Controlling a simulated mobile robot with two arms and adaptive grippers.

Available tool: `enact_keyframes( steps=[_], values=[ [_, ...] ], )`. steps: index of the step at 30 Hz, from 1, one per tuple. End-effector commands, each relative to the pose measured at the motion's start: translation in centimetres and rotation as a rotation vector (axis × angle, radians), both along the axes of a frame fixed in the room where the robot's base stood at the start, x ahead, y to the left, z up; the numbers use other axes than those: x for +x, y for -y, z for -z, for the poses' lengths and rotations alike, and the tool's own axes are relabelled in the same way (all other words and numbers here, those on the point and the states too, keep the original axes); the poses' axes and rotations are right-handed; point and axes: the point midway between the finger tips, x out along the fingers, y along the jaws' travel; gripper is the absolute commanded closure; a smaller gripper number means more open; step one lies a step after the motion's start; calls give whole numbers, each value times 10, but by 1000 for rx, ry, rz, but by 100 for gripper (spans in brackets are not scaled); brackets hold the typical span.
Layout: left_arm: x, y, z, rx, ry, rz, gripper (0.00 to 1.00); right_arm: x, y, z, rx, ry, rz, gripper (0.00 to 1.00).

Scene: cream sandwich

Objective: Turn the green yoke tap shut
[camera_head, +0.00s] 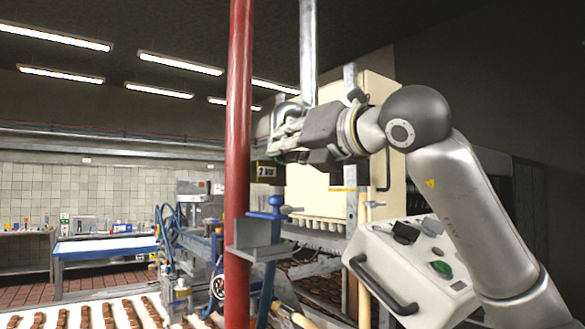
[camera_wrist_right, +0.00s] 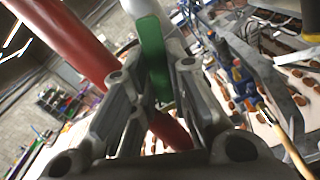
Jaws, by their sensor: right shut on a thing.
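The green yoke tap (camera_wrist_right: 153,50) shows in the right wrist view as a flat green lever between the fingers of my right gripper (camera_wrist_right: 156,88). My right gripper is shut on it. My left gripper is in neither view.
A "2 BAR" sign (camera_head: 266,171) hangs just below the gripper. A blue-handled fitting (camera_head: 271,207) sits on a grey bracket (camera_head: 258,235) on the pipe. A white control box (camera_head: 455,262) stands under my right arm. Chocolate-coloured pieces lie on the conveyor (camera_head: 90,303).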

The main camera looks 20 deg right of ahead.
Motion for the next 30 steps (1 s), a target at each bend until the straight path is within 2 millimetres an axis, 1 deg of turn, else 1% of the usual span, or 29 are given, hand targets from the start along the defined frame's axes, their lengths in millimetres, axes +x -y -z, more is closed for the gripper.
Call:
enact_keyframes(
  steps=[1, 9, 21, 30],
  values=[
    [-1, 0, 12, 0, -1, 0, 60, -1, -3, 4, 45, -13, -2, 100],
    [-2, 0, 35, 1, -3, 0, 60, -4, -10, -3, 286, -103, 0, 100],
    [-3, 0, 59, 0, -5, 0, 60, -7, -17, -16, 643, -232, 0, 100],
    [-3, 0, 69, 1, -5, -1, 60, -8, -19, -26, 883, -320, 1, 100]
  ],
)
